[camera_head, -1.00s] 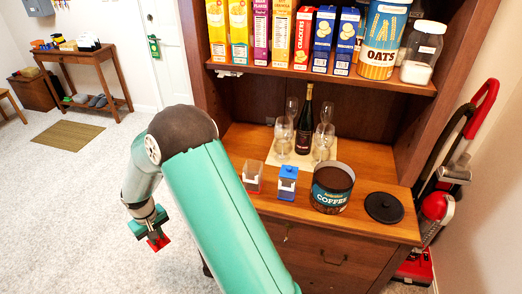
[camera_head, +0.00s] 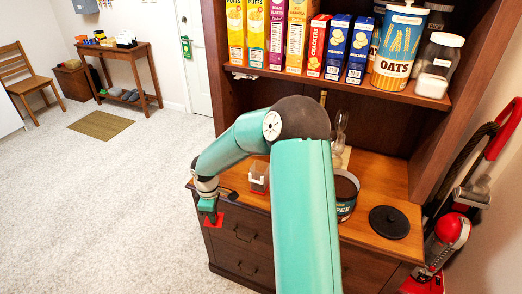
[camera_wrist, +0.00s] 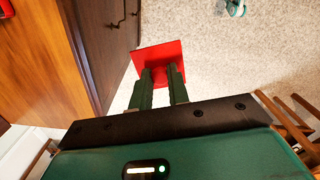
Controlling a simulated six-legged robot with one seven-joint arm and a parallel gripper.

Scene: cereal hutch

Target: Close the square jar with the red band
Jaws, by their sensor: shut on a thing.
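The small square clear jar (camera_head: 259,178) with a red band stands on the hutch counter, just left of my upper arm and partly hidden by it. Its top looks uncovered, though it is small in the view. My gripper (camera_head: 210,212) is shut on a flat square red lid (camera_head: 213,222), in front of the hutch's left end and outside the counter edge. In the wrist view the red lid (camera_wrist: 165,60) sits between my two green fingers (camera_wrist: 159,88), with floor behind it.
The wooden counter (camera_head: 378,185) holds an open coffee tin (camera_head: 345,193) and a round black lid (camera_head: 389,222). My arm hides the blue-lidded jar, the bottle and most glasses. A shelf (camera_head: 335,83) of boxes overhangs the counter. Open carpet (camera_head: 100,200) lies left.

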